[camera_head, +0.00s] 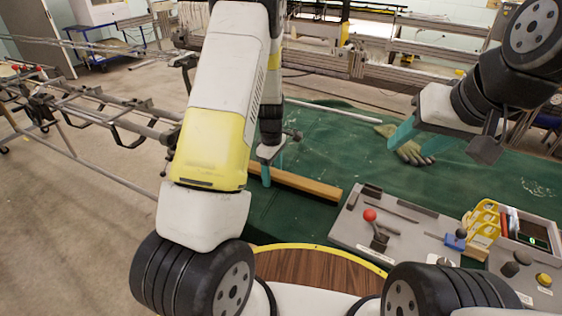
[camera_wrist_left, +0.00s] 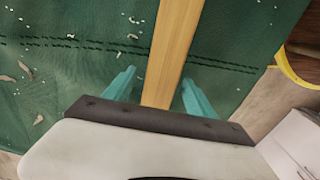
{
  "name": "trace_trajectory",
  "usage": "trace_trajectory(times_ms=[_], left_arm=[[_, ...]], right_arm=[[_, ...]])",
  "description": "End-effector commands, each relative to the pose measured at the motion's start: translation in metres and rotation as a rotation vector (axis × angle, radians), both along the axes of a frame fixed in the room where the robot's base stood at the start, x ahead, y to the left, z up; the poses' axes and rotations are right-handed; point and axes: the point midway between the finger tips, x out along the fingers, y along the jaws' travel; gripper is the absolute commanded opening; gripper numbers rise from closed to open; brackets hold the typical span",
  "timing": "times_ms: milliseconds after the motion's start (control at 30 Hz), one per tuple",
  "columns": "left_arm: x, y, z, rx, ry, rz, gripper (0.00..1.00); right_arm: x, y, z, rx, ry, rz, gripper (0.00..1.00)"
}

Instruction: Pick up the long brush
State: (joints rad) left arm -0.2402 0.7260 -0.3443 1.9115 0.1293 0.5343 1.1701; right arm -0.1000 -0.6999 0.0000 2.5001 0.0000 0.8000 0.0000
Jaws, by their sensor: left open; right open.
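The long brush (camera_head: 308,186) lies on the green cloth, showing as a long wooden bar. Its left part is hidden behind my left arm in the head view. My left gripper (camera_head: 267,170) is over the brush with its teal fingers pointing down. In the left wrist view the wooden bar (camera_wrist_left: 172,50) runs between the two open fingers (camera_wrist_left: 160,90), one on each side, with no visible grip on it. My right gripper (camera_head: 423,139) is open and empty above the cloth, near a work glove (camera_head: 405,149).
The green cloth (camera_head: 330,130) covers the table. A grey panel (camera_head: 345,228) with a red-knobbed lever (camera_head: 371,220) stands at the front right. Yellow holders (camera_head: 483,222) are right of it. Metal loom frames (camera_head: 110,120) stand left and behind.

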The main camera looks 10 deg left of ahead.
Motion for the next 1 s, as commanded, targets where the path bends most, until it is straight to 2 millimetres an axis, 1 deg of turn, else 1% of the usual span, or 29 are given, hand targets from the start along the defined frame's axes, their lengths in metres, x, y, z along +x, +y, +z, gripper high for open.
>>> trace_trajectory(times_ms=[167, 200, 267, 400, 467, 500, 533, 867, 967, 1000], left_arm=[[0.000, 0.000, 0.000, 0.000, -0.001, 0.000, 0.65], [0.000, 0.000, 0.000, 0.000, -0.001, 0.000, 0.63], [0.000, 0.000, 0.000, 0.000, -0.001, 0.000, 0.51], [0.000, 0.000, 0.000, 0.000, -0.001, -0.001, 0.23], [0.000, 0.000, 0.000, 0.000, -0.001, -0.001, 0.12], [0.000, 0.000, 0.000, 0.000, -0.001, -0.001, 0.04], [0.000, 0.000, 0.000, 0.000, -0.001, -0.001, 0.00], [0.001, 0.000, 0.002, -0.001, -0.002, -0.001, 0.00], [0.001, 0.000, 0.011, -0.001, -0.004, -0.001, 0.00], [0.002, -0.001, 0.017, 0.000, -0.005, -0.001, 0.00]], right_arm=[[0.000, 0.000, 0.000, 0.000, 0.000, 0.000, 0.48], [0.000, 0.000, 0.000, 0.000, 0.000, 0.000, 0.48], [0.000, 0.000, 0.000, 0.000, 0.000, 0.000, 0.48], [0.000, 0.000, 0.000, 0.000, 0.000, 0.000, 0.48], [0.000, 0.000, 0.000, 0.000, 0.000, 0.000, 0.48], [0.000, 0.000, 0.000, 0.000, 0.000, 0.000, 0.48], [0.000, 0.000, 0.000, 0.000, 0.000, 0.000, 0.48], [0.000, 0.000, 0.000, 0.000, 0.000, 0.000, 0.48], [0.000, 0.000, 0.000, 0.000, 0.000, 0.000, 0.48], [0.000, 0.000, 0.000, 0.000, 0.000, 0.000, 0.48]])
